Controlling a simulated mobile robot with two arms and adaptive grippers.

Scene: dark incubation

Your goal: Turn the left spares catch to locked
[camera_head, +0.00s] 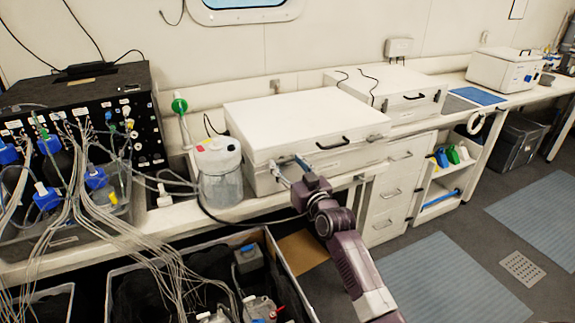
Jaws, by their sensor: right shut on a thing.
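The white lidded case (300,115) sits on the bench, with a dark handle (332,144) on its front. My right gripper (287,170) reaches up from below to the left part of the case's front. It is shut on the left spares catch, which is small and mostly hidden by the fingers. I cannot tell which way the catch is turned. The case's lid looks closed. My left gripper is not in view.
A clear jar with a white lid (218,160) stands close left of the case. A black box (85,100) with many tubes and wires fills the left. Open bins (285,262) stand below the bench. A second white case (400,92) is behind right.

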